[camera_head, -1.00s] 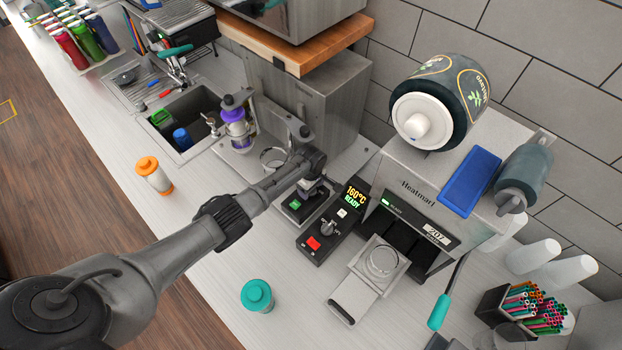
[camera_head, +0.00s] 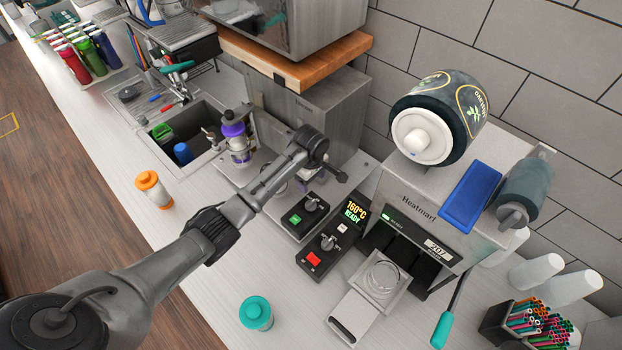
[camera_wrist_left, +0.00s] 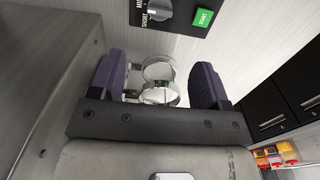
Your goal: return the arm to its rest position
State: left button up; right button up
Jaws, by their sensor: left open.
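My left arm (camera_head: 230,225) reaches in from the lower left across the counter. Its wrist is bent in front of the grey steel box. My left gripper (camera_wrist_left: 158,80) is open in the left wrist view, with two dark purple-grey finger pads wide apart. Nothing is gripped between them. Shiny round rings (camera_wrist_left: 160,72) show beyond the gap; I cannot tell how far below the fingers they are. In the head view the gripper is mostly hidden behind the wrist, above the control panel with the green START button (camera_head: 296,219). My right gripper is not seen.
The sealer (camera_head: 420,210) stands to the right, its tray (camera_head: 355,315) pulled out. A purple-topped container (camera_head: 236,138) stands left of the wrist, by the sink (camera_head: 205,112). Orange-lidded (camera_head: 152,188) and teal-lidded (camera_head: 256,313) jars stand on the counter. The front counter is mostly clear.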

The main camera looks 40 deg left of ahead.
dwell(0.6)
pick_arm(q)
jog(key=s+d+f+m+t, duration=0.1)
jog(key=s+d+f+m, duration=0.35)
jog(key=s, duration=0.45)
jog(key=s+d+f+m+t, duration=0.1)
jog(key=s+d+f+m, duration=0.2)
jog(key=s+d+m, duration=0.45)
jog(key=s+r+m, duration=0.2)
jog(key=s, duration=0.4)
jog(key=s+d+r+m+t, duration=0.1)
jog(key=s+r+m, duration=0.1)
jog(key=s, duration=0.4)
jog(key=s+r+m, duration=0.2)
jog(key=s+m, duration=0.1)
jog(key=s, duration=0.3)
jog(key=shift+s+d, duration=0.25)
jog(key=shift+d, duration=0.05)
jog(key=shift+s+r+t, duration=0.25)
jog(key=shift+s+t, duration=0.05)
jog(key=shift+s, duration=0.05)
